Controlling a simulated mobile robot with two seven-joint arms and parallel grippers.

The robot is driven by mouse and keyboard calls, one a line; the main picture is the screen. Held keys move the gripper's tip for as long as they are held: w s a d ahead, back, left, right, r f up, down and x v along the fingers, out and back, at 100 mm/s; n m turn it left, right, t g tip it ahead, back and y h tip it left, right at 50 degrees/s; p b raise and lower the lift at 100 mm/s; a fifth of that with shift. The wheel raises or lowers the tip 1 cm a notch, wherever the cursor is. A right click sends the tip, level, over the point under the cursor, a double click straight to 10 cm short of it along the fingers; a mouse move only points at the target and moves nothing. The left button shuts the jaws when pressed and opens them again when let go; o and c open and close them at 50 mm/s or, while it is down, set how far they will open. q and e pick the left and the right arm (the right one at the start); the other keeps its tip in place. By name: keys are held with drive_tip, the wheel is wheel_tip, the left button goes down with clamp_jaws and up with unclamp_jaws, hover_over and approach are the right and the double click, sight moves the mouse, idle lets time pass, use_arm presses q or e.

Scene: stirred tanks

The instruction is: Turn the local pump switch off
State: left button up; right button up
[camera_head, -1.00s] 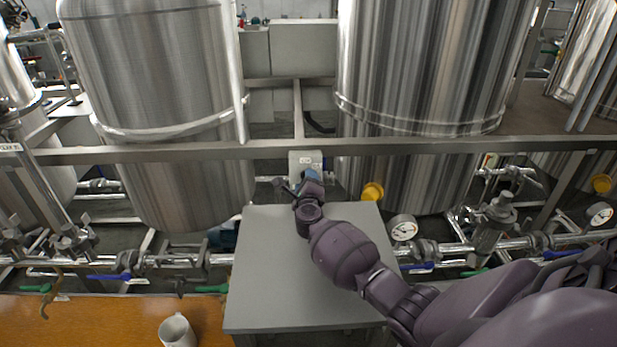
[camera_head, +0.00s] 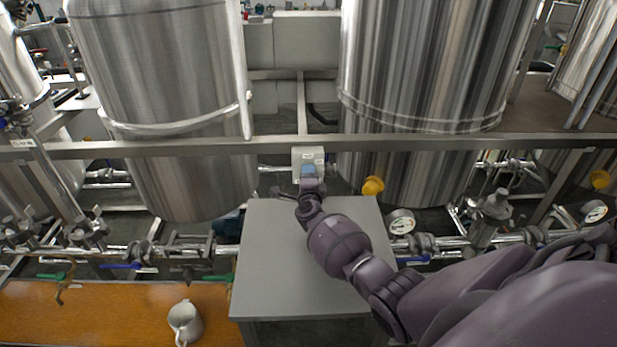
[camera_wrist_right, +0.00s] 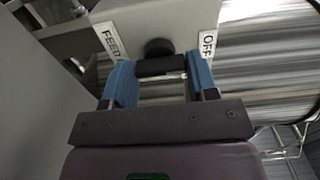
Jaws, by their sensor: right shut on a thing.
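The local pump switch is a pale grey box (camera_head: 307,155) on the horizontal steel rail between the two big tanks. In the right wrist view its face carries a FEED label (camera_wrist_right: 109,41) at left and an OFF label (camera_wrist_right: 208,44) at right. A black knob (camera_wrist_right: 159,47) with a black bar handle (camera_wrist_right: 161,66) sits between the labels. My right gripper (camera_head: 309,172) is at the box front. Its blue fingers (camera_wrist_right: 161,79) are shut on the handle, one at each end. The fingers partly hide the switch in the head view. My left gripper is not in view.
A grey table (camera_head: 282,265) lies below my right arm. Pipes with valves and a pressure gauge (camera_head: 401,221) run behind the table. The tanks (camera_head: 165,80) flank the switch.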

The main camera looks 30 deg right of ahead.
drive_tip(key=shift+f, duration=0.1)
drive_tip(key=o, duration=0.9)
drive_tip(key=shift+o, duration=0.2)
drive_tip(key=shift+s, duration=0.1)
drive_tip(key=shift+s+a, duration=0.2)
drive_tip(key=p+v, duration=0.2)
drive_tip(key=v, duration=0.7)
drive_tip(key=shift+d, duration=0.1)
drive_tip(key=shift+s+a, duration=0.3)
drive_tip(key=shift+s, duration=0.25)
